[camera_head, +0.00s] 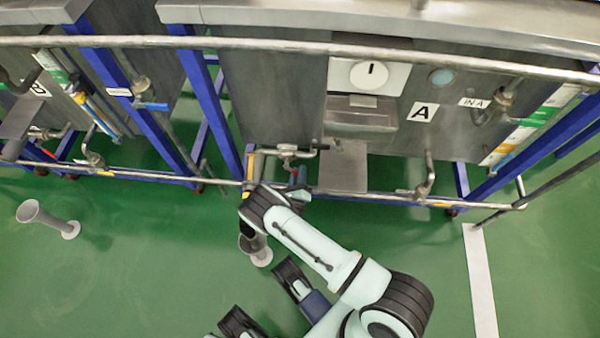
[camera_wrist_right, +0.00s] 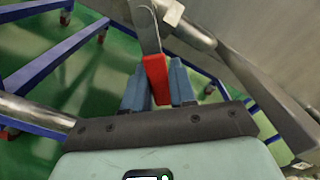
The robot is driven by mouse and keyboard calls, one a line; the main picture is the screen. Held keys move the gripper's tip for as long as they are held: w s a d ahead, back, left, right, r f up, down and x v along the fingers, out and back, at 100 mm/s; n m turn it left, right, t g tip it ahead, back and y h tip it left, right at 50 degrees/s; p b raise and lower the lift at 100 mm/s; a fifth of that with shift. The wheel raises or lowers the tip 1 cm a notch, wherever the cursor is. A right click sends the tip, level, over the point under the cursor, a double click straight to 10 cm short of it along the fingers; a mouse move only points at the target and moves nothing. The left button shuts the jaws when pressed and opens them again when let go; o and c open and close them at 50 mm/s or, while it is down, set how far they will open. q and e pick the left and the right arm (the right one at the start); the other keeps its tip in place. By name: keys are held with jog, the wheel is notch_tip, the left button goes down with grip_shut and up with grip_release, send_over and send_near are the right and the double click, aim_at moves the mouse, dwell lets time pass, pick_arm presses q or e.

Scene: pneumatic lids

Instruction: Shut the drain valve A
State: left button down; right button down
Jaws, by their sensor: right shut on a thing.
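Tank A is marked by the letter A plate (camera_head: 421,112) on its grey front. The drain valve A sits on the low pipe under this tank, and its red handle (camera_wrist_right: 156,78) stands out in the right wrist view. My right gripper (camera_wrist_right: 157,88) is shut on the red handle, with one blue finger on each side of it. In the head view my right wrist and hand hide most of the handle, and only a small red and blue patch shows by the low pipe.
A long horizontal pipe (camera_head: 300,45) runs across the top of the tanks. A second tank with a B plate (camera_head: 39,90) stands at the left. Blue frame legs (camera_head: 214,110) stand between them. A grey funnel-topped post (camera_head: 47,217) stands on open green floor.

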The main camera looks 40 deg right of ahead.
jog(key=m, duration=0.1)
jog(key=w+a+m, duration=0.1)
jog(key=f+m, duration=0.1)
jog(key=m, duration=0.1)
jog(key=shift+w+a, duration=0.15)
jog(key=shift+w, duration=0.15)
pick_arm(q)
jog(key=shift+w+d+r, duration=0.1)
jog(key=shift+w+r, duration=0.2)
jog(key=shift+w, duration=0.1)
pick_arm(e)
jog(key=shift+w+a+f+m, duration=0.1)
jog(key=shift+w+a+m, duration=0.15)
jog(key=shift+m, duration=0.45)
jog(key=shift+w+a+f+m, duration=0.1)
jog(key=shift+w+a+m, duration=0.15)
jog(key=shift+m, duration=0.45)
jog(key=shift+w+a+m, duration=0.15)
jog(key=shift+w+m, duration=0.15)
jog(key=shift+m, duration=0.4)
jog(key=c, duration=1)
grip_release()
jog(key=shift+a, duration=0.1)
